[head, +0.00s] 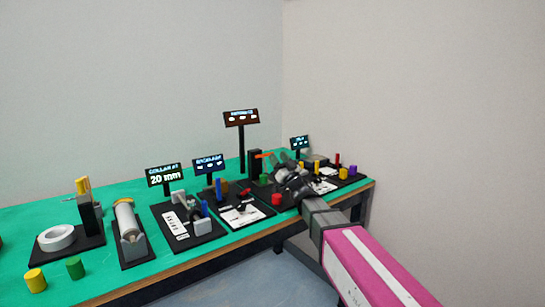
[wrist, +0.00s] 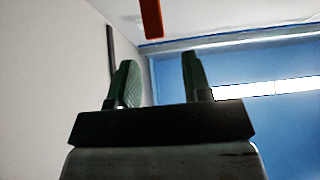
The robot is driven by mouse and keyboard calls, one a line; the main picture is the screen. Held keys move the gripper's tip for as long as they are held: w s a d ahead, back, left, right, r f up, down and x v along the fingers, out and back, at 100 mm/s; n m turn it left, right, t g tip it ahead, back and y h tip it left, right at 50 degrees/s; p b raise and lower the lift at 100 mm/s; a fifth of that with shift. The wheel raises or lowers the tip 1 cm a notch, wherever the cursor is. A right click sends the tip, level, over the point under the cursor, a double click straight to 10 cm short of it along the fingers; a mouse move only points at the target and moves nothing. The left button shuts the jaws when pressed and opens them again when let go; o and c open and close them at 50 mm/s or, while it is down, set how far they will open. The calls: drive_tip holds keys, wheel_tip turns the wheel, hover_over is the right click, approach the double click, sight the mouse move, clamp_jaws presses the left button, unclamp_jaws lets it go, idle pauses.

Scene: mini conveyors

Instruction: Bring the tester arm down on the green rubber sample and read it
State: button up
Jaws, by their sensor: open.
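The tester has a black post (head: 254,163) with an orange arm (head: 263,155) raised at its top. A small dark green piece (head: 263,180), perhaps the green rubber sample, sits low beside the post. My gripper (head: 280,158) is just right of the orange arm, over the back right of the table. In the wrist view my gripper (wrist: 158,80) has its two fingers apart with nothing between them. An orange-red bar (wrist: 151,18), likely the tester arm, hangs beyond the fingertips. The tester's base is partly hidden by my gripper and arm.
A red cylinder (head: 277,198) stands in front of the tester. Several other stations with displays (head: 164,175) line the green table (head: 110,204). A wall is close behind.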

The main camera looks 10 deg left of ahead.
drive_tip(key=s+d, duration=0.4)
drive_tip(key=d, duration=0.1)
drive_tip(key=shift+s+d, duration=0.2)
drive_tip(key=shift+s, duration=0.15)
